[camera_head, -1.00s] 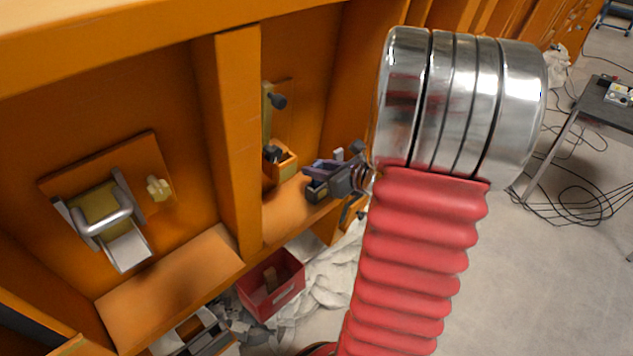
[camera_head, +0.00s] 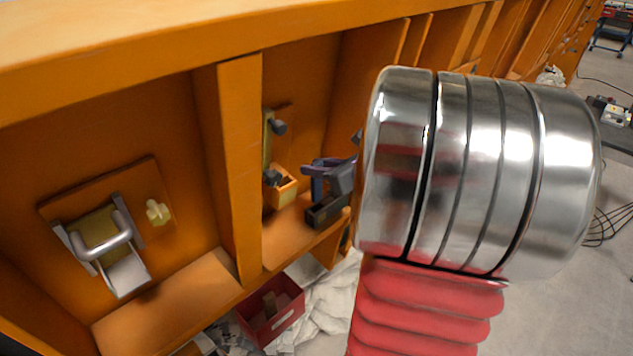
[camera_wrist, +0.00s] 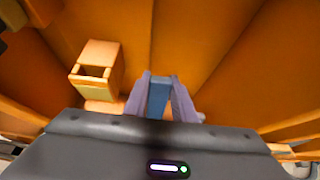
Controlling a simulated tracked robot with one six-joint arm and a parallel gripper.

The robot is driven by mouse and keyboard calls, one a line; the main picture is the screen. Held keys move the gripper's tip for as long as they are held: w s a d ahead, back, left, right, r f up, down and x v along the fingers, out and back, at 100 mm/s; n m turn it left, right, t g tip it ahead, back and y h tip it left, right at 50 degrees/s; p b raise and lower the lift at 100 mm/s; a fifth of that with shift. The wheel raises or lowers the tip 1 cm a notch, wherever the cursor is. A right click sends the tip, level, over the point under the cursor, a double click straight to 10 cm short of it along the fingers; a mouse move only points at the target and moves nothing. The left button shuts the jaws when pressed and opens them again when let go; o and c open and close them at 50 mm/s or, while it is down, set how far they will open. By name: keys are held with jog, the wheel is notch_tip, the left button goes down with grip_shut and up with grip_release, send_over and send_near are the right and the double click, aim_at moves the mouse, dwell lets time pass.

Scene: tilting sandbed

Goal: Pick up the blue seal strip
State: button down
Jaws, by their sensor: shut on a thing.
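The blue seal strip (camera_wrist: 157,98) shows in the wrist view between the two purple fingers of my gripper (camera_wrist: 163,92). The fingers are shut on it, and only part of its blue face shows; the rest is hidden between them. In the head view, my gripper (camera_head: 322,168) is small, inside the right bay of the orange frame. It is above a dark open box (camera_head: 327,212). My silver and red arm links cover much of the right side of that view.
A small orange box (camera_head: 282,190) is on the bay's back wall, left of my gripper; it also shows in the wrist view (camera_wrist: 96,72). An orange post (camera_head: 238,170) divides the bays. A red bin (camera_head: 270,312) stands below. The left bay has a metal handle (camera_head: 105,242).

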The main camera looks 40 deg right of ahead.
jog(key=shift+r, duration=1.05)
jog(key=shift+s, duration=0.1)
dwell(0.8)
